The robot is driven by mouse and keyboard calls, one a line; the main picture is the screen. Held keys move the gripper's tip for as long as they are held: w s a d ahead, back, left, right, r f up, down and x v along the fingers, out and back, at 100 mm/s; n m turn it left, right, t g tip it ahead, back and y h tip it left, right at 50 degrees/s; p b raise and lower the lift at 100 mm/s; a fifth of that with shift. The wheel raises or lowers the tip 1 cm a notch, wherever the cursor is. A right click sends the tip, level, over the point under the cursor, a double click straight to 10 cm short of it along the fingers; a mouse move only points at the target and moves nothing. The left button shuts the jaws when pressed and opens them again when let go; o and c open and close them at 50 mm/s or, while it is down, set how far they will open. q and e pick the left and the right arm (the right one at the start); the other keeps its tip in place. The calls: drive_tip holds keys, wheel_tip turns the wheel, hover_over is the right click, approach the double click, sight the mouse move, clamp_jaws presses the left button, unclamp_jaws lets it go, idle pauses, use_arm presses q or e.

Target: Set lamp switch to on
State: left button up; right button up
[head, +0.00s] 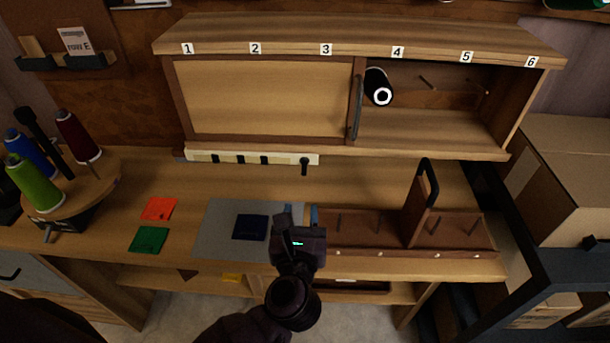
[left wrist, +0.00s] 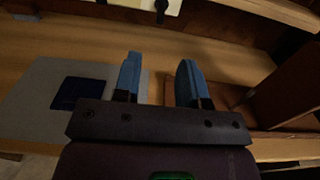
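A pale strip (head: 285,160) runs under the front edge of the wall cabinet, with several small dark marks along it. A black switch lever (head: 304,167) hangs down near its right end; I take it as the lamp switch. It also shows at the top edge of the left wrist view (left wrist: 160,10), partly cut off. Whether it is on or off I cannot tell. My left gripper (head: 298,214) is over the worktop, below and apart from the lever. In the left wrist view its two blue fingers (left wrist: 158,82) are apart with nothing between them. My right gripper is not in view.
A brown pegged rack (head: 370,232) with an upright, black-handled divider (head: 424,200) stands right of my left gripper. A grey mat (head: 215,230) lies left. A spool stand (head: 85,185) is far left. A black cylinder with a white ring (head: 380,88) sits in the open cabinet bay.

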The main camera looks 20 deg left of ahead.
sight(304, 168)
use_arm(q)
drive_tip(key=x, duration=1)
drive_tip(key=shift+c, duration=0.3)
clamp_jaws()
